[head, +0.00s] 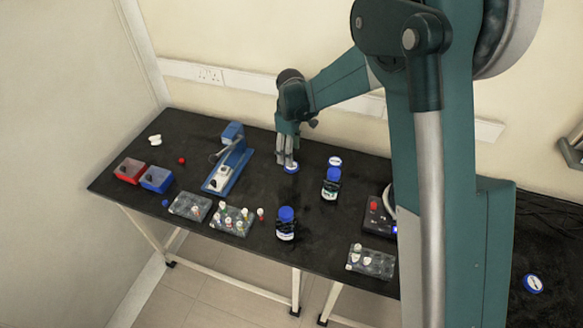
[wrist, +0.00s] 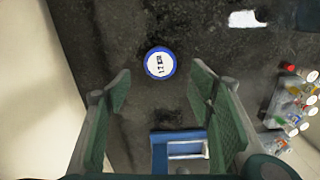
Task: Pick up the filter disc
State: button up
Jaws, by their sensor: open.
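A round disc (wrist: 160,63) with a white labelled face and blue rim lies flat on the black bench, just ahead of my fingertips in the wrist view. In the head view a disc like it (head: 291,167) lies at my gripper (head: 286,162), partly hidden by the fingers. My gripper also shows in the wrist view (wrist: 160,84); its two green pads are spread wide with nothing between them. Two similar discs show in the head view: one (head: 335,161) behind a blue-capped bottle, one (head: 533,284) on the dark surface at far right.
Blue-capped bottles (head: 331,184) (head: 286,224) stand right of and in front of my gripper. A blue device (head: 228,164) stands to its left. Vial racks (head: 232,220) (head: 371,262), a red bin (head: 130,171) and a blue bin (head: 157,180) are farther off.

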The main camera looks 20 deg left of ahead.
jog(key=shift+f, duration=0.5)
jog(key=shift+f+b, duration=0.5)
jog(key=shift+f, duration=2.1)
jog(key=c, duration=0.8)
